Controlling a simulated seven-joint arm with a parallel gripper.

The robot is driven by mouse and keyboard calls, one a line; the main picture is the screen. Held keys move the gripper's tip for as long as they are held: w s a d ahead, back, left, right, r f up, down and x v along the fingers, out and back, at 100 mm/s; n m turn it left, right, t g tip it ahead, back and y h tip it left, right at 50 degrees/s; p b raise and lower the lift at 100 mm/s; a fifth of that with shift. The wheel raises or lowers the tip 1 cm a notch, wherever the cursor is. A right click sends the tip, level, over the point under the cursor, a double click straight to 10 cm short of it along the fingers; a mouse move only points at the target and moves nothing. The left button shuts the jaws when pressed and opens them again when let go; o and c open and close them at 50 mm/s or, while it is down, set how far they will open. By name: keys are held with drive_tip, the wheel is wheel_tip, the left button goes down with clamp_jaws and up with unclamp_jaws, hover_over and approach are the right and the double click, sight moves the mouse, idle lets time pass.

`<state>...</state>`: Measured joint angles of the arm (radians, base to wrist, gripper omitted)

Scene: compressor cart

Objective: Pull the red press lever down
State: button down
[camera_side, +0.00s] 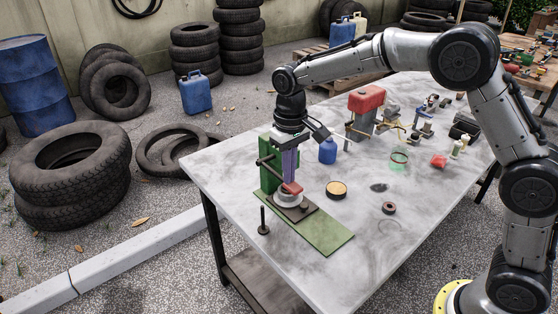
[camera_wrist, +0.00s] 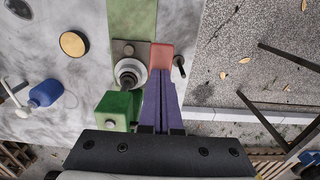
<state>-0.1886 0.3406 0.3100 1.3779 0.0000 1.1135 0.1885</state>
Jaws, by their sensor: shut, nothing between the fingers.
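The green press (camera_side: 268,175) stands at the near left corner of the table, with a green base strip in front of it. Its green head (camera_wrist: 118,108) shows in the wrist view. The red lever end (camera_side: 291,188) appears low, near the round metal piece (camera_side: 286,199) on the dark base plate. It also shows in the wrist view (camera_wrist: 162,56). My gripper (camera_side: 291,180) points down with its purple fingers shut and empty. In the wrist view its fingertips (camera_wrist: 160,72) meet the red end in the picture; I cannot tell whether they touch. The lever's arm is mostly hidden.
A black upright pin (camera_side: 263,222) stands left of the press. A blue bottle (camera_side: 327,151), a yellow-topped round tin (camera_side: 337,189) and a dark ring (camera_side: 389,208) lie to the right. A red-topped machine (camera_side: 366,104) stands farther back. The table's near right is clear.

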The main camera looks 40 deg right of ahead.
drive_tip(key=shift+f, duration=2.05)
wheel_tip(320, 180, up, 12)
wheel_tip(320, 180, up, 5)
hover_over(289, 186)
drive_tip(key=w, duration=0.1)
drive_tip(key=shift+d, duration=0.45)
